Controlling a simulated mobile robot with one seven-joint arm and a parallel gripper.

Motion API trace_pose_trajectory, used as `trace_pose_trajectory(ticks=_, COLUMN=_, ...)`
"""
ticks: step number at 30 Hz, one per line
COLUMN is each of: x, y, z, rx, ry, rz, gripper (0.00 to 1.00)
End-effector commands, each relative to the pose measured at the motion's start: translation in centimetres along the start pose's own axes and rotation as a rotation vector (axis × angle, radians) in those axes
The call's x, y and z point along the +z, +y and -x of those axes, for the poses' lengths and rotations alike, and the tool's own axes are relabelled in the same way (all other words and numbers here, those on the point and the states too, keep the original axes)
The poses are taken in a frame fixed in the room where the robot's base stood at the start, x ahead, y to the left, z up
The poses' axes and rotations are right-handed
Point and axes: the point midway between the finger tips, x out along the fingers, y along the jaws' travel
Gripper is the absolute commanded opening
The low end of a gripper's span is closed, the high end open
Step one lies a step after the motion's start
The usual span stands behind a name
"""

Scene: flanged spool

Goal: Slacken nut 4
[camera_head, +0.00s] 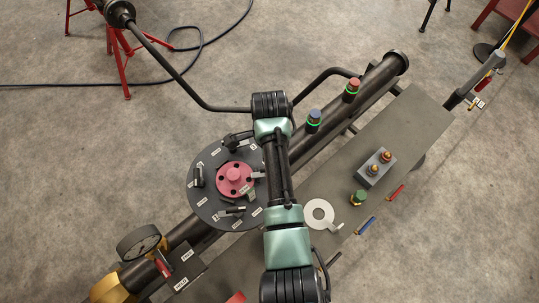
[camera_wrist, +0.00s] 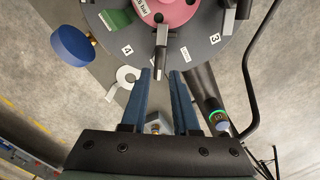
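The dark round flange (camera_head: 208,205) carries a pink hub (camera_head: 235,180) and several dark swing pieces, in the head view. In the wrist view the flange (camera_wrist: 205,52) fills the top, with the pink hub (camera_wrist: 172,12) at the edge. A label "4" (camera_wrist: 127,49) sits left of a metal swing bolt with its nut (camera_wrist: 161,45); a label "3" (camera_wrist: 215,38) is further right. In the head view my arm hides the flange's right side and the fingers.
A white ring (camera_head: 312,222) lies on the grey bench (camera_head: 400,130) right of my arm. A gauge (camera_head: 137,243) is at lower left.

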Motion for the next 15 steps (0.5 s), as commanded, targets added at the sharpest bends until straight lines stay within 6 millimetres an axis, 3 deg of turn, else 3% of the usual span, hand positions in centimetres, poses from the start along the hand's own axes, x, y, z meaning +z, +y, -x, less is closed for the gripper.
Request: trace_pose_trajectory(ticks=15, x=-0.1, y=-0.1, z=-7.8, rx=-0.002, ry=0.001, rz=0.025, gripper=0.29)
